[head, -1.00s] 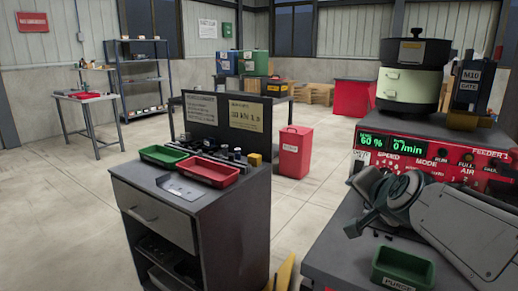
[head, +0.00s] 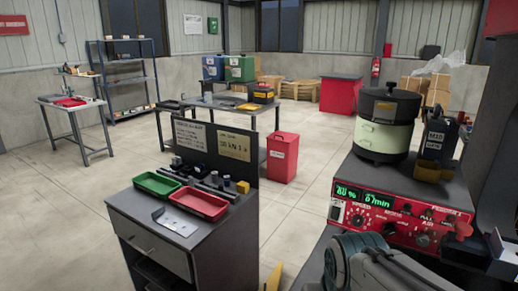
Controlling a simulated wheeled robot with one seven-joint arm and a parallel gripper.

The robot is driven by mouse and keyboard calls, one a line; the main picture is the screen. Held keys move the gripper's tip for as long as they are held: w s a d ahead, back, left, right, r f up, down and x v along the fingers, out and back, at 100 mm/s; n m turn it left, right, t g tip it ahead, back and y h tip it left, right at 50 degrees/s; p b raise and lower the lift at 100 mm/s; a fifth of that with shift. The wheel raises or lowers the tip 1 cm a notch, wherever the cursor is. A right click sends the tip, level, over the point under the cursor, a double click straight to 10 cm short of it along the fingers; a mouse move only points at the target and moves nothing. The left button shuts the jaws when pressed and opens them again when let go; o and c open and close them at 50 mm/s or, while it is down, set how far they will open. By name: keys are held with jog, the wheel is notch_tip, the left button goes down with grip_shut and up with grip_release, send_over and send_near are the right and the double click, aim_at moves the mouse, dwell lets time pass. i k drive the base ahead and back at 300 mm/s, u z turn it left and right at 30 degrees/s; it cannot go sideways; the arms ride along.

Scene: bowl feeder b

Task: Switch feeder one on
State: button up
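Feeder one has a red control panel (head: 402,222) at the right of the head view, with knobs, buttons and white lettering. Its green display (head: 365,197) is lit and reads about 60 % and 0/min. The panel's switch positions are too small to tell. The feeder bowl (head: 388,108), dark on top with a pale green drum, stands above the panel. My arm's grey links cross the bottom, in front of and below the panel. My gripper's fingertips do not show, so its place at the panel is hidden.
A dark cabinet (head: 186,226) stands left of the feeder, with a green tray (head: 158,184) and a red tray (head: 201,203) on top. A dark device labelled M10 (head: 436,147) sits beside the bowl. A red bin (head: 283,158) stands behind. Open floor (head: 60,215) lies left.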

aim_at(336, 212)
jog(key=k, duration=1.35)
jog(key=z, duration=0.7)
jog(key=i, duration=1.3)
jog(key=u, duration=0.75)
